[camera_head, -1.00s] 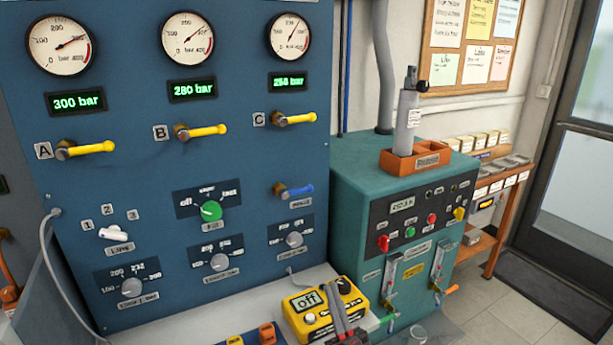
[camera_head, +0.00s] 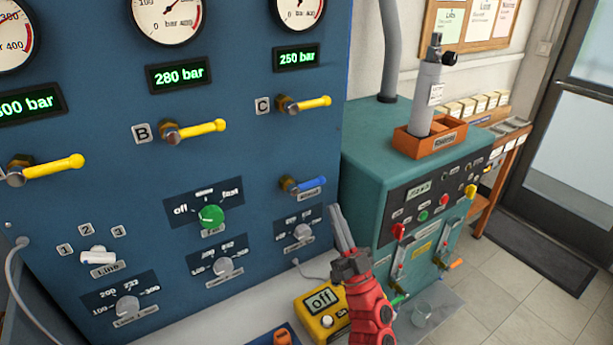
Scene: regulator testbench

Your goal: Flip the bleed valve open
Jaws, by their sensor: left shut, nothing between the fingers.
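The bleed valve (camera_head: 303,185) is a blue lever on a brass stem, low on the right part of the blue panel (camera_head: 110,195). Its handle points right, nearly level, above a small plate whose lettering is too blurred to read.
Yellow levers A (camera_head: 45,168), B (camera_head: 195,131) and C (camera_head: 305,104) sit above. A green knob (camera_head: 211,216) is left of the blue lever. A yellow meter (camera_head: 322,310) lies below on the bench. A teal cabinet (camera_head: 365,150) stands close at right.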

